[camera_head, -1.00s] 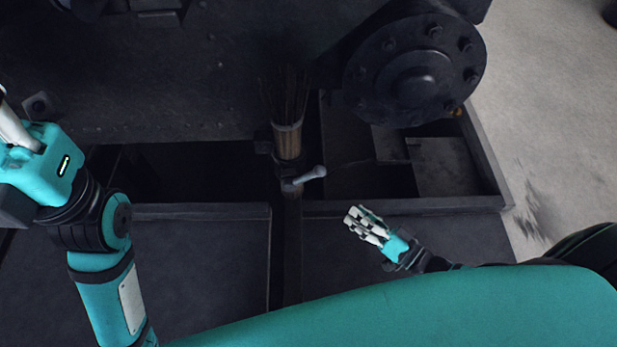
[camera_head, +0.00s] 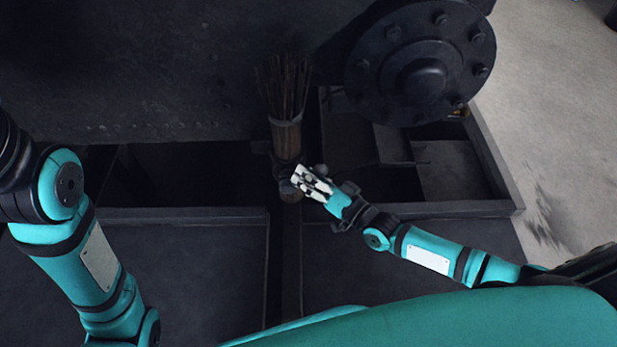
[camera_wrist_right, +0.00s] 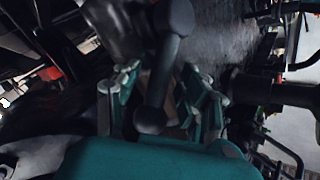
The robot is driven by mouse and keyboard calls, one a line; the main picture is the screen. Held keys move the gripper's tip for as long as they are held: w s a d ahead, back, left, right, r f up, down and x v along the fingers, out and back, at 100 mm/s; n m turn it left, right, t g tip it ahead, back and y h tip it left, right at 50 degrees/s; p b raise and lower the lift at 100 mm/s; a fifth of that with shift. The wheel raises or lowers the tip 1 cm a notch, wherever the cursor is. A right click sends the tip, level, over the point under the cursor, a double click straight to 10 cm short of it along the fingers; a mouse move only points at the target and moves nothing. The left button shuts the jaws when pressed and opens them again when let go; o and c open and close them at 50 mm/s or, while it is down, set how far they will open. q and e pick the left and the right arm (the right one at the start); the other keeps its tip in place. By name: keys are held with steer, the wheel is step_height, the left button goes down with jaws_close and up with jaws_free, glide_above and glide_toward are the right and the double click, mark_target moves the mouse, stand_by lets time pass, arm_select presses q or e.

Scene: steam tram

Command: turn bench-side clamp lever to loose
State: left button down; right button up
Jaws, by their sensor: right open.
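The clamp lever (camera_wrist_right: 157,85) shows in the right wrist view as a dark grey bar with a round knob at its lower end and a thicker ball at its upper end. My right gripper (camera_head: 303,181) is open, with its fingers on either side of the lever in the wrist view. Contact cannot be told. In the head view the gripper covers most of the lever; the clamp's grey hub (camera_head: 287,187) shows just left of the fingertips, on the dark post below the bundle of sticks. My left gripper is out of view.
A bundle of thin sticks in a brown holder (camera_head: 286,138) stands directly above the clamp. A big bolted round flange (camera_head: 420,78) juts out at the upper right. An open dark tray with a raised rim (camera_head: 430,209) lies behind my right forearm. Pale floor is clear at right.

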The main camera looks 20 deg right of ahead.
steer(key=shift+w+a, duration=0.1)
jaws_close()
stand_by(0.3)
